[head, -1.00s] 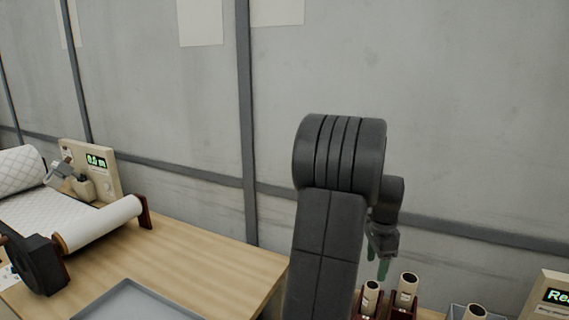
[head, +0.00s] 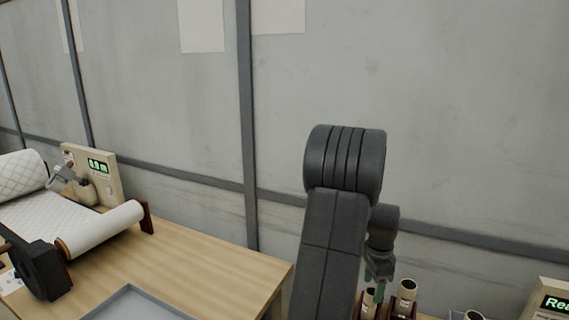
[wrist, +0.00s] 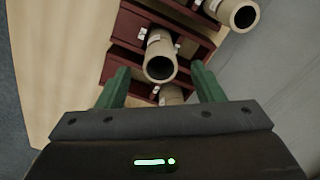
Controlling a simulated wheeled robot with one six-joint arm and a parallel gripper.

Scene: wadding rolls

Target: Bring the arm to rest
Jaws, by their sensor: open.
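My gripper (wrist: 158,88) is open, its two green fingers apart with nothing between them in its grasp. In the wrist view a cardboard-coloured tube (wrist: 160,62) in a dark red rack (wrist: 118,62) shows beyond and between the fingertips; I cannot tell the exact gap. In the head view my gripper (head: 379,274) hangs low at the right, pointing down, partly hidden behind my arm. Its fingers show just above the tubes (head: 406,291) there.
A wooden table (head: 215,262) at the left bears a grey tray (head: 135,303), a white quilted roll (head: 105,228) and a box with a green display (head: 95,170). A second display (head: 555,300) stands at the right. A grey wall (head: 420,110) closes the back.

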